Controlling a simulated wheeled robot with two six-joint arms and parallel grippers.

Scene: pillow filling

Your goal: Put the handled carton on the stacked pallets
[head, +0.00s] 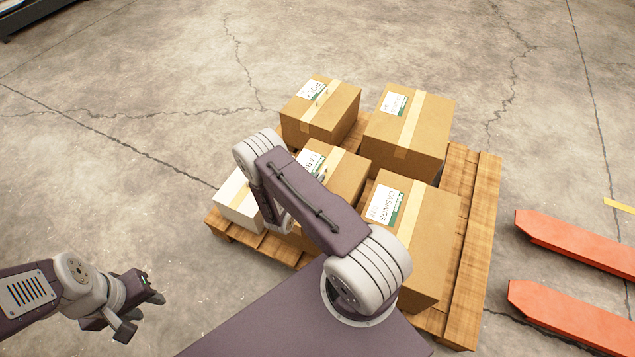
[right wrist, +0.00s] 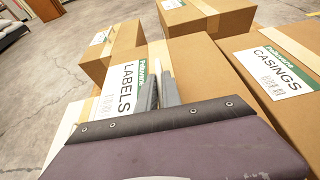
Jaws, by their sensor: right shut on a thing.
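The brown LABELS carton (head: 345,175) is among the cartons over the wooden pallet (head: 480,200), partly hidden by my right arm. In the right wrist view the LABELS carton (right wrist: 120,88) lies under my right gripper (right wrist: 163,88), whose grey fingers are shut at the middle of its top. Any handle there is hidden by the fingers. I cannot tell whether the carton rests or hangs slightly raised. The head view hides my right gripper behind the arm. My left gripper (head: 138,303) is open and empty over the floor at left. How many pallets are stacked is not clear.
A POLY carton (head: 320,120) and another brown carton (head: 408,130) stand behind. A CASINGS carton (head: 425,235) is at the right and a white carton (head: 237,205) at the left. Orange forks (head: 570,315) lie at right. The floor at left is clear.

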